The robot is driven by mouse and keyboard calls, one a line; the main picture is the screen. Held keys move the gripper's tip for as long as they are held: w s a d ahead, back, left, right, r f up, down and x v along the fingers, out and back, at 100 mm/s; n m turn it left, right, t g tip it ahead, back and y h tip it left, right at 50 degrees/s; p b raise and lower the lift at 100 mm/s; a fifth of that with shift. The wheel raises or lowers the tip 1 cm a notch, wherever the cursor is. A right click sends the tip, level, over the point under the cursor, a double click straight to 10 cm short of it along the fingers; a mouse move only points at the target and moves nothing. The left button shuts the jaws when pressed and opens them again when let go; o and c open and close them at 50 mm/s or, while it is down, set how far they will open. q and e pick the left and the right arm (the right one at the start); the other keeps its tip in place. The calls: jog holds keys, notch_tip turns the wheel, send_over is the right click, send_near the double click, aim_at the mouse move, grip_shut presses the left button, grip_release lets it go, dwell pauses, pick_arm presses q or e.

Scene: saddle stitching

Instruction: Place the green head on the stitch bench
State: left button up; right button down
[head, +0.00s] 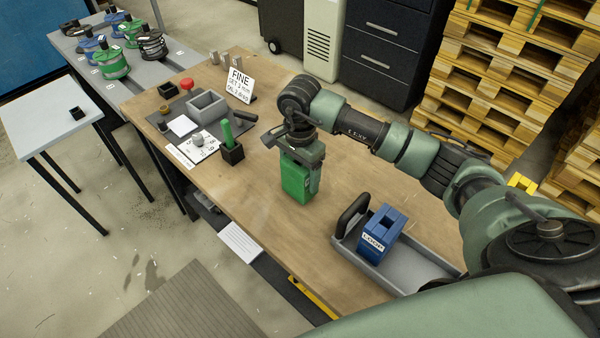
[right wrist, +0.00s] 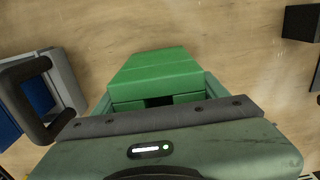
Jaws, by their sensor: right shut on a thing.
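The green head (head: 295,181) is a green block held upright over the wooden stitch bench (head: 255,217). My right gripper (head: 301,162) is shut on it from above. In the right wrist view the green head (right wrist: 158,72) sits between the fingers of my right gripper (right wrist: 158,100), with bare wood around it. Whether its underside touches the bench I cannot tell. My left gripper is not in view.
A grey tray (head: 422,262) with a black handle holds a blue block (head: 382,232) labelled LOOP, near the bench's front right. A black holder (head: 232,154) with a green stick, a FINE sign (head: 239,84) and a grey box (head: 207,107) stand toward the back left. Bare wood surrounds the green head.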

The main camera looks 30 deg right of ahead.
jog(key=shift+f, duration=0.3)
jog(key=shift+w, duration=0.1)
jog(key=shift+f, duration=0.15)
jog(key=shift+c, duration=0.7)
grip_release()
